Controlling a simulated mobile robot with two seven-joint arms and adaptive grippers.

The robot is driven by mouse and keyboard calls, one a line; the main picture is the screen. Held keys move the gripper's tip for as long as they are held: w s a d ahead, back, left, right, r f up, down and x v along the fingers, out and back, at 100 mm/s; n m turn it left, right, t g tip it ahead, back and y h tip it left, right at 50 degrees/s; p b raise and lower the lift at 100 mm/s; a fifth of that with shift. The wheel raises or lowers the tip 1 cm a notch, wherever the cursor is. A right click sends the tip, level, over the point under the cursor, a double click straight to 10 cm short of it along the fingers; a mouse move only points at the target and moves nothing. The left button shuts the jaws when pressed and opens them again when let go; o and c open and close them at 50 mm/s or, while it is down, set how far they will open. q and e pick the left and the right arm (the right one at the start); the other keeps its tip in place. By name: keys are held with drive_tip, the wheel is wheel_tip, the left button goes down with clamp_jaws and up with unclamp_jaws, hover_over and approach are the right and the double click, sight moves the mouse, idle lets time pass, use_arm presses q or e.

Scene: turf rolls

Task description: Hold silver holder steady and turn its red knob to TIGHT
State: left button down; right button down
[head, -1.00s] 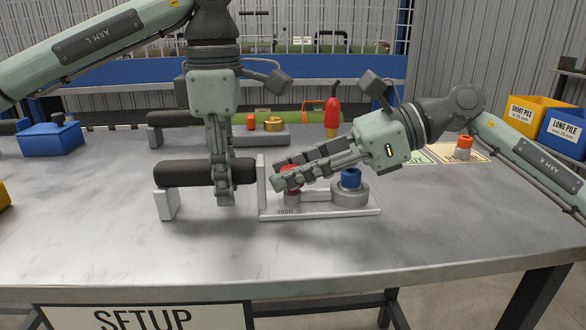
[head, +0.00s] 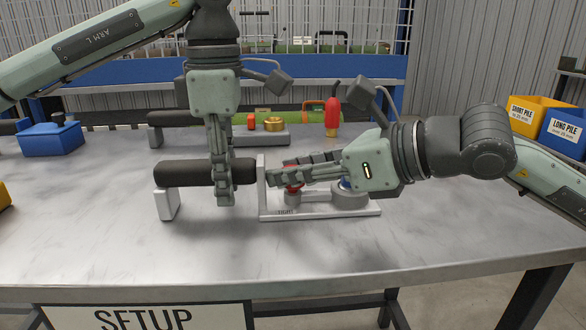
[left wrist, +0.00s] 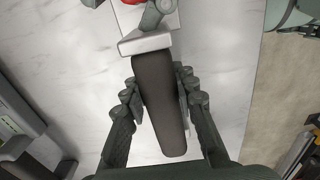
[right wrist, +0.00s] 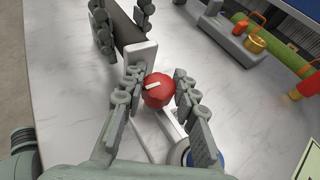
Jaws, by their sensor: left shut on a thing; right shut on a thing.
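The silver holder (head: 345,212) stands on the table, with a black cylindrical handle (head: 180,173) on its left side. My left gripper (head: 224,190) comes down from above and is shut around the black handle; the left wrist view shows its fingers on both sides of the handle (left wrist: 158,105). The red knob (right wrist: 158,90) has a pale pointer mark and sits between the fingers of my right gripper (right wrist: 152,95), which is shut on it. In the head view the right fingers mostly cover the knob (head: 292,184). A "TIGHT" label shows on the holder's front edge below the knob.
A blue knob (head: 346,184) on the holder is partly hidden behind my right gripper. A grey block with a brass piece (head: 273,124) and a red bottle (head: 332,118) stand behind. A blue box (head: 50,138) is at left. The front of the table is clear.

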use_arm(q)
drive_tip(key=shift+r, duration=0.1)
use_arm(e)
drive_tip(key=shift+f, duration=0.1)
drive_tip(key=c, duration=1.1)
unclamp_jaws()
drive_tip(key=shift+c, duration=0.2)
drive_tip(key=v, duration=1)
drive_tip(key=shift+s+d, duration=0.15)
drive_tip(key=shift+d, duration=0.15)
drive_tip(key=shift+s+d+r, duration=0.4)
drive_tip(key=shift+s+d, duration=0.05)
use_arm(q)
drive_tip(key=c, duration=1.1)
unclamp_jaws()
